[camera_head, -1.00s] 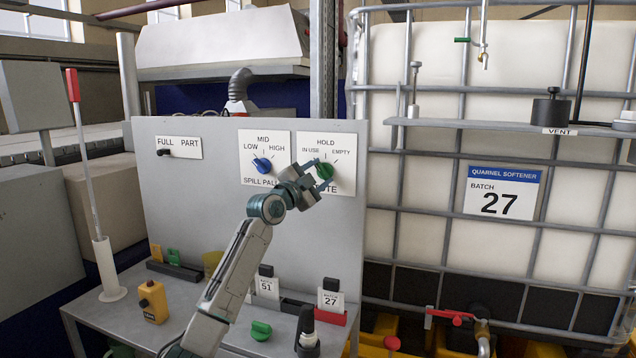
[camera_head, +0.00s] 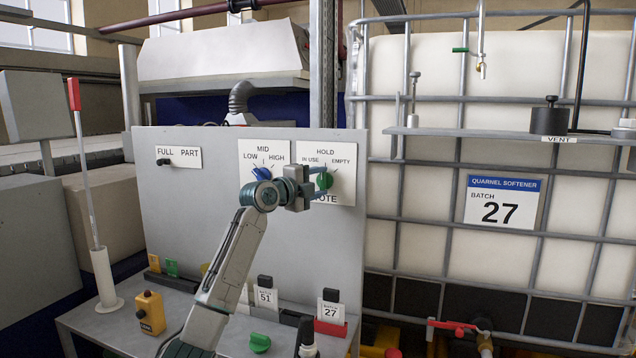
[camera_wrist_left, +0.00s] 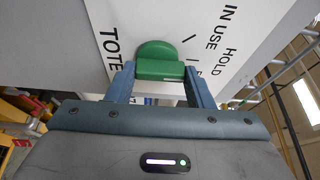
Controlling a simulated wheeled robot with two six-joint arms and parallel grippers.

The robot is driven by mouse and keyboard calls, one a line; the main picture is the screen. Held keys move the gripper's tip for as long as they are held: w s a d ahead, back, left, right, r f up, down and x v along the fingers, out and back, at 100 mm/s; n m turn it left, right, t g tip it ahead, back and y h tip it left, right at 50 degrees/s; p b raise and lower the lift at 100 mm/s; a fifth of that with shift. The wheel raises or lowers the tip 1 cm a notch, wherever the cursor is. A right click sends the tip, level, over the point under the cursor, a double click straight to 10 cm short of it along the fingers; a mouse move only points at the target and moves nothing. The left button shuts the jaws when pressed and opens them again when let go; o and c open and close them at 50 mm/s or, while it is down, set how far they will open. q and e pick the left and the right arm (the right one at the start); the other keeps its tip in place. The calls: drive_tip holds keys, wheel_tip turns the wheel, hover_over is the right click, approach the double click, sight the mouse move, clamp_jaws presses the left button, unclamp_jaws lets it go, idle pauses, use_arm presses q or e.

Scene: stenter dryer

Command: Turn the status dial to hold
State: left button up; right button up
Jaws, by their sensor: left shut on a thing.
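The status dial is a green knob (camera_head: 324,181) on a white plate (camera_head: 341,189) marked HOLD, IN USE and EMPTY on the grey panel. My left gripper (camera_head: 319,183) reaches it from the left, with one blue finger above and one below. In the left wrist view, the green knob (camera_wrist_left: 158,66) sits between the two fingers (camera_wrist_left: 161,84), shut on it. The knob's grip bar runs roughly toward the HOLD side, with a pale line near its right end. I cannot tell exactly which mark it points at. My right gripper is not in view.
A blue dial (camera_head: 262,173) with LOW, MID and HIGH is just left, partly behind my left arm. A FULL/PART switch plate (camera_head: 179,157) is farther left. Below is a bench with a yellow box (camera_head: 150,313) and batch cards (camera_head: 331,309). A caged white tank (camera_head: 590,200) stands right.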

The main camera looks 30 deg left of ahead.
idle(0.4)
use_arm(q)
drive_tip(key=o, duration=1)
drive_tip(key=shift+s, duration=0.1)
drive_tip(key=shift+s+f+b, duration=0.15)
drive_tip(key=shift+s+b, duration=0.2)
drive_tip(key=shift+s, duration=0.05)
drive_tip(key=s+a+b, duration=0.1)
drive_tip(key=s+b, duration=0.3)
drive_tip(key=s, duration=0.5)
drive_tip(key=shift+s+a, duration=0.3)
drive_tip(key=shift+s, duration=0.05)
